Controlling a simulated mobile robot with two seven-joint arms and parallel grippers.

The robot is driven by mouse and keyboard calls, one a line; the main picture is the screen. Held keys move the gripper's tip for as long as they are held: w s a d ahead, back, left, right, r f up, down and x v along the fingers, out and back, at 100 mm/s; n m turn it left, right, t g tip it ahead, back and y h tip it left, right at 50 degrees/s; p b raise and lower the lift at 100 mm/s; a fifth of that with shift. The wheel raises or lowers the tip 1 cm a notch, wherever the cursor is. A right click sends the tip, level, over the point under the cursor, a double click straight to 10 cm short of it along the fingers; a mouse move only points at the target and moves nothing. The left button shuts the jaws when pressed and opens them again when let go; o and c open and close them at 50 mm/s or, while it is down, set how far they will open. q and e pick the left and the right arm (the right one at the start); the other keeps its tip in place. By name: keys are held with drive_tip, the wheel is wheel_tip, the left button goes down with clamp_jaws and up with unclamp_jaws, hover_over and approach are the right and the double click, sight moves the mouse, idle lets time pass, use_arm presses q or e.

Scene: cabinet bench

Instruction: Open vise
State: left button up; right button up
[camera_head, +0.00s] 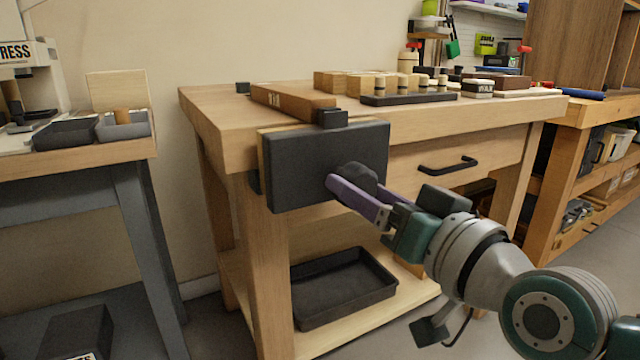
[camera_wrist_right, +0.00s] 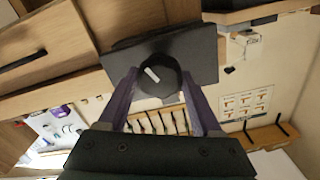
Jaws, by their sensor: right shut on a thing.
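The vise (camera_head: 300,165) is on the front left corner of the wooden bench. Its dark front jaw is a thick upright plate, with a round dark knob (camera_head: 358,176) on its front face. My right gripper (camera_head: 352,186) has purple fingers, shut on the knob from the front. In the right wrist view the fingers stand on either side of the knob (camera_wrist_right: 158,76), which bears a pale mark, with the jaw plate (camera_wrist_right: 203,55) behind it. The jaw sits close to the bench edge; any gap behind it is mostly hidden. My left gripper is not in view.
On the bench top (camera_head: 215,105) lie a wooden plank (camera_head: 290,98) and a dark rack (camera_head: 410,98) with several pegs. A drawer handle (camera_head: 447,165) is right of the vise. A black tray (camera_head: 340,290) sits on the lower shelf. A grey table (camera_head: 75,165) stands at left.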

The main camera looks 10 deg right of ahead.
drive_tip(key=shift+n, duration=0.3)
drive_tip(key=n+p, duration=0.1)
drive_tip(key=n, duration=0.2)
drive_tip(key=shift+r, duration=0.15)
drive_tip(key=shift+n, duration=0.5)
drive_tip(key=shift+s+n+p, duration=0.1)
drive_tip(key=shift+n+p, duration=0.35)
drive_tip(key=shift+n, duration=1.55)
drive_tip(key=o, duration=1.2)
